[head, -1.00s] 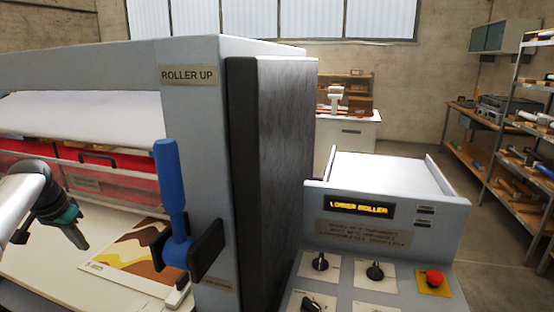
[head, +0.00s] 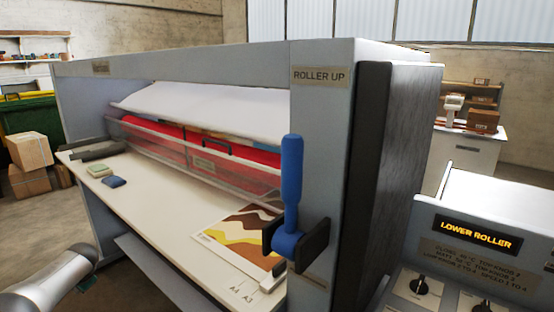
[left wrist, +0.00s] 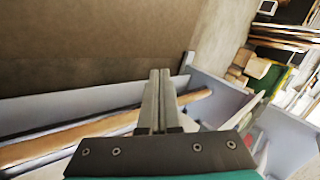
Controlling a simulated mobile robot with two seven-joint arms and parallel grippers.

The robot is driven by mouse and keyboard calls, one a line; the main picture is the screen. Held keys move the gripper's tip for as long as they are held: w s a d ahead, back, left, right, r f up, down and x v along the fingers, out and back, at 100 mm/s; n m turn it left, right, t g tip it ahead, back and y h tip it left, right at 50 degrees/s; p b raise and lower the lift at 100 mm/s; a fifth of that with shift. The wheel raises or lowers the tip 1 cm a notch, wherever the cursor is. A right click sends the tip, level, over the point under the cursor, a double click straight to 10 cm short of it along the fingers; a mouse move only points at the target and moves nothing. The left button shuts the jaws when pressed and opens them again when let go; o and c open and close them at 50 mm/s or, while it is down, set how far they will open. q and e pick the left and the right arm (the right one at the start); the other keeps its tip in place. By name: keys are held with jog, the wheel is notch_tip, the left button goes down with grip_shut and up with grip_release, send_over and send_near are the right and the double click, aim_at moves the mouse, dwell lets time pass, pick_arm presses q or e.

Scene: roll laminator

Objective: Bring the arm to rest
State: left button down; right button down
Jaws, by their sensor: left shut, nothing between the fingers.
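My left arm (head: 50,278) comes in at the bottom left of the head view, beside the laminator's front. My right gripper is not in view.
The laminator's feed table (head: 150,215) carries a brown and yellow print (head: 238,238) and small pads (head: 113,182). A control panel (head: 470,250) reads LOWER ROLLER. Cardboard boxes (head: 30,150) stand at far left. A long brown roll (left wrist: 60,145) lies near the gripper in the wrist view.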

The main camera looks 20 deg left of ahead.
pick_arm(q)
jog(key=s+a+f+m+t, duration=0.1)
jog(key=s+f+m, duration=0.4)
jog(key=s, duration=0.7)
jog(key=s+a+f+m, duration=0.15)
jog(key=s+f, duration=0.45)
jog(key=s, duration=0.6)
jog(key=s+d+f+n+h, duration=0.1)
jog(key=s+d+f+h, duration=0.1)
jog(key=d+f, duration=0.95)
jog(key=s+d+f+n+h, duration=0.1)
jog(key=s+d+f+h, duration=0.15)
jog(key=d+f, duration=0.9)
jog(key=s+d+f+n+g+h, duration=0.15)
jog(key=d+h, duration=0.25)
jog(key=d, duration=2.7)
notch_tip(320, 180, down, 9)
jog(key=b, duration=0.8)
jog(key=shift+s+d, duration=0.2)
jog(key=shift+d, duration=0.2)
